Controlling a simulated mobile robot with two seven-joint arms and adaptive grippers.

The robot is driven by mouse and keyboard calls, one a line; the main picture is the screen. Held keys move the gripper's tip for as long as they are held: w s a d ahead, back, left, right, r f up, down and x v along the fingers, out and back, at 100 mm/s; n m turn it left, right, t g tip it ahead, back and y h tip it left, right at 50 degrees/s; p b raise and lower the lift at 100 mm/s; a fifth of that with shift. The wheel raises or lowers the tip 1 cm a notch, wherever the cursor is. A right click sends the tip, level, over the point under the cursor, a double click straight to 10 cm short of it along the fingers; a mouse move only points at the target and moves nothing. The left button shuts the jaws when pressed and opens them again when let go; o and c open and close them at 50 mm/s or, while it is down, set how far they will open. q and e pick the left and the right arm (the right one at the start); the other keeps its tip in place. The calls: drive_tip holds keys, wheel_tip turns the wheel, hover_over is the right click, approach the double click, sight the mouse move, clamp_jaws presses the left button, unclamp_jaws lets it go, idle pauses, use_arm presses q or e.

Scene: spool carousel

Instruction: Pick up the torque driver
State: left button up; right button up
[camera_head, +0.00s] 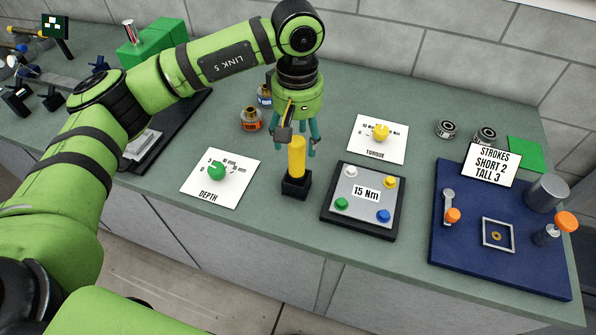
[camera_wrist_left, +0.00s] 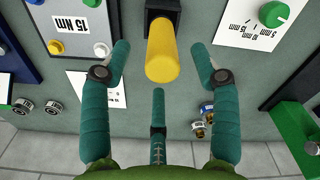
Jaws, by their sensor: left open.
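The torque driver (camera_head: 296,158) appears to be the yellow-handled tool standing upright in a black holder (camera_head: 296,186) near the front edge of the counter. It also shows in the wrist view (camera_wrist_left: 162,58), top end towards the camera. My left gripper (camera_head: 297,146) is open, pointing down at the handle's upper end. In the wrist view, two teal fingers lie either side of the handle with gaps, and a third finger is below its end. I cannot tell exactly how far down the fingers reach. My right gripper is not in view.
Left of the holder is a DEPTH card (camera_head: 207,190) with a green knob. Right are a 15 Nm panel (camera_head: 352,213), a TORQUE card (camera_head: 375,150) and a blue fixture board (camera_head: 460,262).

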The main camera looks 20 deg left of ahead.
sight(297, 160)
use_arm(q)
drive_tip(key=shift+s+f, duration=0.1)
drive_tip(key=shift+f, duration=0.55)
drive_tip(key=f+p, duration=0.3)
drive_tip(key=shift+w+a+f+p, duration=0.15)
drive_tip(key=shift+w+f+p, duration=0.05)
drive_tip(key=shift+f+p, duration=0.2)
wheel_tip(297, 160, down, 2)
drive_tip(key=shift+f+p, duration=0.1)
drive_tip(key=shift+p, duration=0.25)
drive_tip(key=shift+f, duration=0.25)
drive_tip(key=shift+w+f, duration=0.1)
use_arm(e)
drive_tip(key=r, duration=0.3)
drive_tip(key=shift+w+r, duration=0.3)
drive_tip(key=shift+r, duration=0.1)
use_arm(q)
drive_tip(key=c, duration=1.2)
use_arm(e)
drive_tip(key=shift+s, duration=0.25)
